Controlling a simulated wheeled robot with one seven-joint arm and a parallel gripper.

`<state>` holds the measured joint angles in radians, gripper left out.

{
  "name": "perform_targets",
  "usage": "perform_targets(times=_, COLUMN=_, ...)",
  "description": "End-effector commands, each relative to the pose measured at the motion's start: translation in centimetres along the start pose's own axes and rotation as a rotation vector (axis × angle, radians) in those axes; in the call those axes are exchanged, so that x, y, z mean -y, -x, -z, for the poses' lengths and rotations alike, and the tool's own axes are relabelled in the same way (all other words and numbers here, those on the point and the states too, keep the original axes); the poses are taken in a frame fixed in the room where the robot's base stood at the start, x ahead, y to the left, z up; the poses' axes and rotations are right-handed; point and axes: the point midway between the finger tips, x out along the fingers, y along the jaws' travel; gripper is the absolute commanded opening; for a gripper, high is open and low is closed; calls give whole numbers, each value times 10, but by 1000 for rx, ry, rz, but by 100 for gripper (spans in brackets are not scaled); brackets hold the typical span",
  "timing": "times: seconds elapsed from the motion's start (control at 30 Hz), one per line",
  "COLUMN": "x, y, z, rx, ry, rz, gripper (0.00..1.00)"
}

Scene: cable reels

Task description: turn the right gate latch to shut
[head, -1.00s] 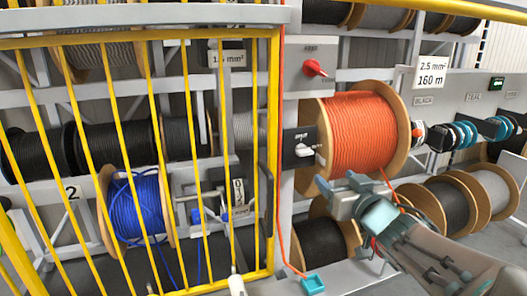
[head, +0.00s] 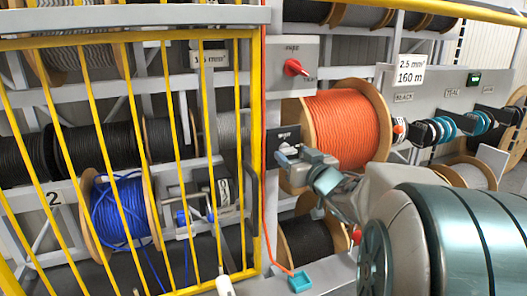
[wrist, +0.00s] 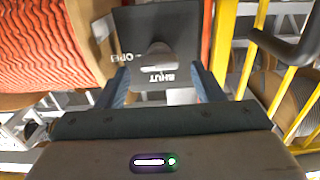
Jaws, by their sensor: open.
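In the head view the plate (head: 284,134) is partly covered by my gripper (head: 296,160). In the wrist view the latch handle (wrist: 157,60) stands out from the plate (wrist: 135,30), beside the upside-down word SHUT, with OPEN at the left. My gripper (wrist: 160,88) is open, its fingers either side of the handle's line. I cannot tell whether they touch it. The handle's exact turn is unclear.
An orange cable reel (head: 348,130) stands close to the right of the latch. A red rotary switch (head: 296,67) on a grey box is above. A red cable (head: 265,190) runs down the post to a teal block (head: 300,282). A blue reel (head: 122,215) is behind the gate bars.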

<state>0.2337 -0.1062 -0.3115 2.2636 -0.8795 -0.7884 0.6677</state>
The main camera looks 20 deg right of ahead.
Motion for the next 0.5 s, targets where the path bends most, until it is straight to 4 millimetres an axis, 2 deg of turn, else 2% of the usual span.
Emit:
perform_targets(times=0.2, x=0, y=-20, z=0, rx=1, ry=1, rz=-1, gripper=61)
perform_targets(times=0.5, x=0, y=-23, z=0, rx=0, ry=0, rz=-1, gripper=61)
